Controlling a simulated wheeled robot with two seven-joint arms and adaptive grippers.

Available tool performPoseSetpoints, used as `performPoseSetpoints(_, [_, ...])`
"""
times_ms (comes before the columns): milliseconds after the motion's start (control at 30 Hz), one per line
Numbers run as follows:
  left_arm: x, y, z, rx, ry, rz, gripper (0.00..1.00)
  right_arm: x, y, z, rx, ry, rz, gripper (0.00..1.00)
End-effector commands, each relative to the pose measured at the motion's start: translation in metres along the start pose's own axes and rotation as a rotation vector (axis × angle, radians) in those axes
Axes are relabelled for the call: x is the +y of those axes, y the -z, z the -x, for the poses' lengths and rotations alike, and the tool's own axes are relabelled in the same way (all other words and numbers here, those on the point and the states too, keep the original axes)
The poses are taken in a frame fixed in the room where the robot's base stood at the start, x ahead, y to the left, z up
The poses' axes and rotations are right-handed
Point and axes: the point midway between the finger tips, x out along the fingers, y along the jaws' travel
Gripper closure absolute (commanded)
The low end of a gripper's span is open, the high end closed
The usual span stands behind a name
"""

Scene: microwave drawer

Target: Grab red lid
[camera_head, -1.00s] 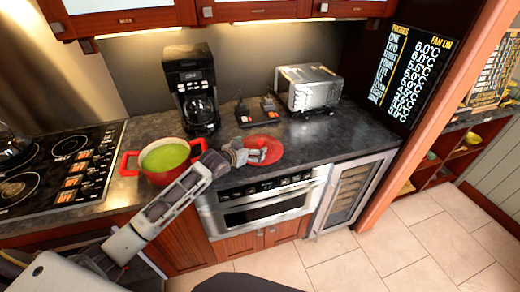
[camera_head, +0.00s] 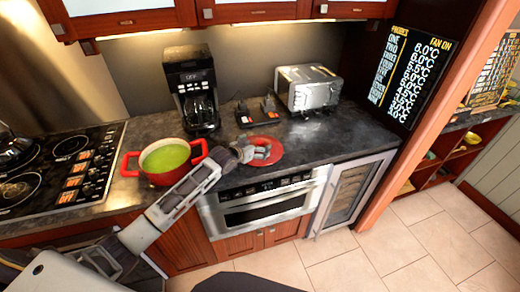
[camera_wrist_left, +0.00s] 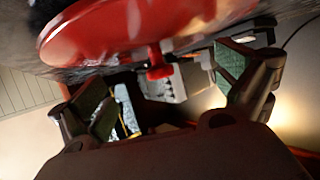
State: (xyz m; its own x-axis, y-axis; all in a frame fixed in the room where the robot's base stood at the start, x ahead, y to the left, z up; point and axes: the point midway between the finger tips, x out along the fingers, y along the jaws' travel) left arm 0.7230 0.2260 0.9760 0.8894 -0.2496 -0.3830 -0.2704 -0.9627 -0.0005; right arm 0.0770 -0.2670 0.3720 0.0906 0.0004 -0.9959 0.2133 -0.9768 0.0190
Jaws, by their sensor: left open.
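The red lid (camera_head: 276,153) lies on the dark counter above the microwave drawer, right of the red pot. My left gripper (camera_head: 262,152) reaches over the lid and covers part of it in the head view. In the left wrist view, the lid (camera_wrist_left: 100,35) fills the top, with its red knob (camera_wrist_left: 157,62) near the middle. The open fingers of my left gripper (camera_wrist_left: 170,92) stand on either side of the knob, apart from it. My right gripper is not in view.
A red pot (camera_head: 147,176) of green soup stands left of the gripper, close to my forearm. A coffee maker (camera_head: 196,95), two small dark items (camera_head: 255,115) and a toaster (camera_head: 308,90) stand behind.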

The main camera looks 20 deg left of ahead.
Motion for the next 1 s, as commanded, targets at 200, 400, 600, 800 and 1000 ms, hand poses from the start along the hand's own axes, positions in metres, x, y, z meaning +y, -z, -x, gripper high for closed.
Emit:
performPoseSetpoints(200, [0.0008, 0.0004, -0.0115, 0.0, -0.001, 0.0, 0.0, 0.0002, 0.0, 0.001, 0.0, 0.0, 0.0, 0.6])
performPoseSetpoints(400, [0.0006, -0.0002, -0.0131, 0.0, -0.001, 0.0, 0.0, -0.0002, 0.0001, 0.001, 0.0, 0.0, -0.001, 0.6])
performPoseSetpoints(600, [0.0006, -0.0003, -0.0129, 0.0, -0.001, 0.0, 0.0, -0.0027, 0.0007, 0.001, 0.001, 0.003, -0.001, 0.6])
performPoseSetpoints(800, [0.0006, -0.0003, -0.0128, 0.0, -0.001, 0.0, 0.08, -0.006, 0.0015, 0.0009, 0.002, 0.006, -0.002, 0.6])
performPoseSetpoints(1000, [0.0006, -0.0004, -0.0128, 0.0, -0.001, 0.0, 0.33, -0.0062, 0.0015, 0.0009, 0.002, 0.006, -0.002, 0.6])
